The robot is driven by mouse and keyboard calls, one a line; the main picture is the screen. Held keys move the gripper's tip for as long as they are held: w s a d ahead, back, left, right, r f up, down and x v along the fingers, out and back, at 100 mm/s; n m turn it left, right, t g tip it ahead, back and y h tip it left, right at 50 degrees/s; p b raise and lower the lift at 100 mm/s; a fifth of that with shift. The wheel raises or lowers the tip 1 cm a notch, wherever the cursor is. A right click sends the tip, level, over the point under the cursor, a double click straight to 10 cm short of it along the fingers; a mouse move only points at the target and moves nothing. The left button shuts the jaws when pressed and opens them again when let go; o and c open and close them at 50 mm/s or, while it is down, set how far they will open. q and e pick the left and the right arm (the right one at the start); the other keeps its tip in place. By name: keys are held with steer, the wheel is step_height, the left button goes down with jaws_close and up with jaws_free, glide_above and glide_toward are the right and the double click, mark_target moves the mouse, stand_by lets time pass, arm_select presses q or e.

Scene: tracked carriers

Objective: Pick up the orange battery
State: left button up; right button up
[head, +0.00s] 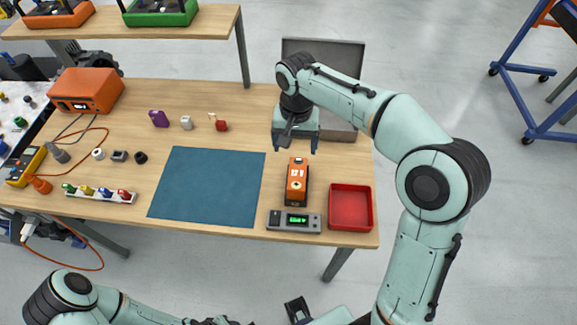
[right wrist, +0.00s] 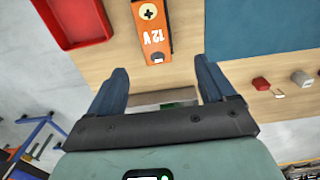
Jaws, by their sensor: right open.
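The orange battery (head: 297,184) lies on the wooden bench, right of the blue mat and just behind the grey meter. In the right wrist view the battery (right wrist: 152,32), marked 12 V, is ahead of the jaws, roughly in line with the gap between them. My right gripper (head: 294,149) is open and empty, just behind the battery's far end. Its two blue fingers also show in the right wrist view (right wrist: 161,72), apart from the battery.
A grey meter (head: 293,222) with a green display stands in front of the battery. A red tray (head: 350,208) is to its right, a blue mat (head: 206,187) to its left. A grey case (head: 343,57) stands behind the gripper. Small parts lie further left.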

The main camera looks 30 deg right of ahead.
mark_target(297, 172)
steer(key=f, duration=0.4)
steer(key=s+f+b, duration=0.1)
steer(key=f, duration=0.2)
steer(key=shift+d+f, duration=0.1)
steer(key=shift+s+f, duration=0.2)
steer(key=shift+f, duration=2.7)
jaws_close()
steer(key=shift+r, duration=0.15)
